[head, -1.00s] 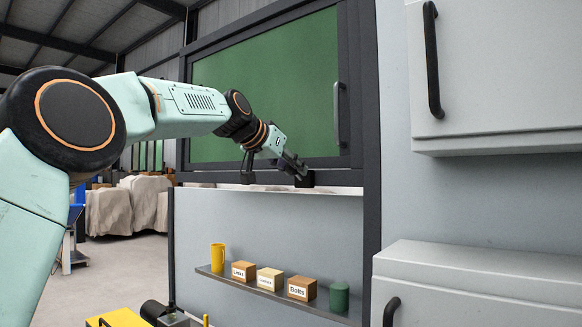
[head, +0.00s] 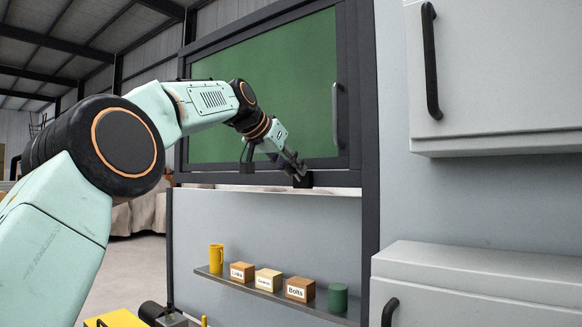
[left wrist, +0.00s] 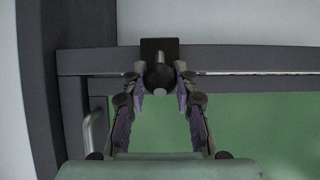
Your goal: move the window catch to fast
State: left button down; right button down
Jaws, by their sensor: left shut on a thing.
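The window catch (left wrist: 160,48) is a black block with a dark rounded knob, on the dark lower frame of the green-paned window (head: 265,110). In the head view the catch (head: 304,181) sits near the frame's right end, partly hidden by my gripper. My left gripper (head: 298,168) reaches it from the upper left. In the left wrist view my left gripper (left wrist: 161,82) has a finger on each side of the knob and is shut on it. I cannot tell which setting the catch is in. My right gripper is not in view.
A vertical window handle (head: 337,115) is at the right. Grey cabinets (head: 490,75) stand at the right.

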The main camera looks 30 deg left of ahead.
pick_arm(q)
jog(key=shift+f, duration=0.1)
jog(key=c, duration=1)
grip_release()
jog(key=shift+w, duration=0.1)
jog(key=v, duration=1.2)
jog(key=shift+w, duration=0.1)
jog(key=shift+s, duration=0.25)
jog(key=shift+w, duration=0.1)
